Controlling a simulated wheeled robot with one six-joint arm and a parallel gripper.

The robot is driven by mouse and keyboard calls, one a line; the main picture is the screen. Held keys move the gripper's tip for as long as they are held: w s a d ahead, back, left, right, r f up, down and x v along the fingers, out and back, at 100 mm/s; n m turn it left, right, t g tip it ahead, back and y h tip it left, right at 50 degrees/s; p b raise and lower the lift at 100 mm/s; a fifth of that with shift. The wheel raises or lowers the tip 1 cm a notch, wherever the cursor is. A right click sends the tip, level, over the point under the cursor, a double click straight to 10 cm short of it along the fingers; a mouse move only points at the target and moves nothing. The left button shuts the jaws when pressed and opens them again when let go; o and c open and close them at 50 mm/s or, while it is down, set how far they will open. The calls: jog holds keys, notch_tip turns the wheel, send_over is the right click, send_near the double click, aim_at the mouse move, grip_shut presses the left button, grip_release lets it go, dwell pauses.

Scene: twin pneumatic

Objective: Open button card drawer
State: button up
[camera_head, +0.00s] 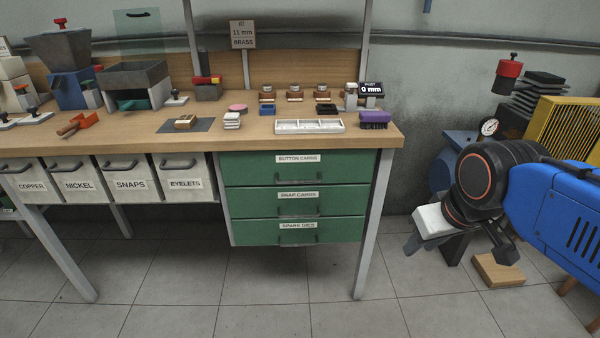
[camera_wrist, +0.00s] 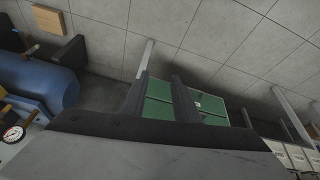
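The button card drawer (camera_head: 255,168) is the top one of three green drawers under the right end of the workbench. It bears a white label reading BUTTON CARDS, and its front is flush with the drawers below, so it looks shut. My gripper (camera_head: 414,244) hangs at the right in the head view, clear of the bench and well apart from the drawer. In the wrist view my gripper (camera_wrist: 160,92) shows two dark fingers spread apart with nothing between them. Green drawer fronts (camera_wrist: 158,112) show beyond the fingers; which drawer is which cannot be told there.
The snap cards drawer (camera_head: 245,202) and spare dies drawer (camera_head: 250,234) sit below. A bench leg (camera_head: 372,230) stands just right of the drawers. A blue tank with a gauge (camera_head: 489,127) and a wooden block (camera_head: 498,270) are at the right. The floor before the drawers is clear.

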jog(key=w+a+r+n+g, duration=0.1)
jog(key=w+a+r+n, duration=0.35)
jog(key=w+r, duration=0.35)
notch_tip(320, 180, up, 6)
jog(key=n+g, duration=0.1)
jog(key=n, duration=1.1)
send_over(299, 182)
jog(key=s, duration=0.3)
jog(key=shift+m, duration=0.25)
jog(key=x, duration=1.6)
jog(key=shift+s+f, duration=0.3)
grip_shut()
